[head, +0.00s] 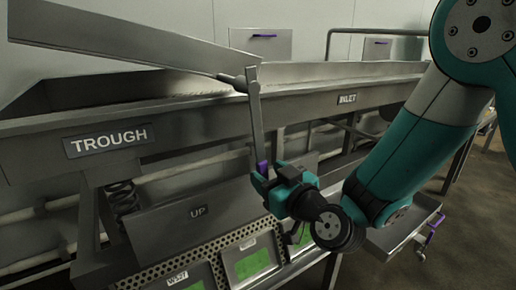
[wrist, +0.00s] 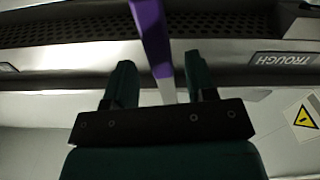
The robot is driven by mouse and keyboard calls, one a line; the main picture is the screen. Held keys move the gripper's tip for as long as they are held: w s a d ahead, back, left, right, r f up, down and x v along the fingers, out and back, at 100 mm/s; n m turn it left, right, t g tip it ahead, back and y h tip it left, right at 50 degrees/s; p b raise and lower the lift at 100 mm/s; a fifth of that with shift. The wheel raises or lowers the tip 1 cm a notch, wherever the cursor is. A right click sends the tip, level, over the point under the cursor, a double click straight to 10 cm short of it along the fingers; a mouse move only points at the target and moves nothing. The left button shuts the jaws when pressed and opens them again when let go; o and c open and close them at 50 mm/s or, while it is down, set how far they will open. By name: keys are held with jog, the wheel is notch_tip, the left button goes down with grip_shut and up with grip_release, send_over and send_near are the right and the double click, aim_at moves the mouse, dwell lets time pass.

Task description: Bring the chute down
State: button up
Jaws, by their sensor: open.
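A long grey metal piece (head: 130,42), which looks like the chute, slopes over the trough from upper left down to the middle in the head view. A flat grey lever (head: 255,115) hangs from a pivot at its right end. The lever's lower end has a purple grip (head: 262,168). My gripper (head: 266,179) is at this grip, its jaws open. In the wrist view the purple grip (wrist: 150,35) runs between my two dark green fingers (wrist: 162,82), nearer the right one. Contact cannot be told.
The steel trough (head: 110,122), labelled TROUGH, and the INLET side (head: 365,95) run behind the lever. Below are a panel marked UP (head: 197,212) and boxes with green screens (head: 252,265). A purple-handled tray (head: 395,235) stands at right. Open floor (head: 470,220) lies beyond it.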

aim_at(264, 169)
jog(key=p+x, duration=0.3)
jog(key=shift+w+r, duration=0.1)
jog(key=shift+r, duration=0.15)
jog(key=shift+w+a+f+p, duration=0.3)
jog(key=shift+w+a+p, duration=0.15)
jog(key=shift+p, duration=0.3)
grip_shut()
jog(key=shift+r, duration=0.1)
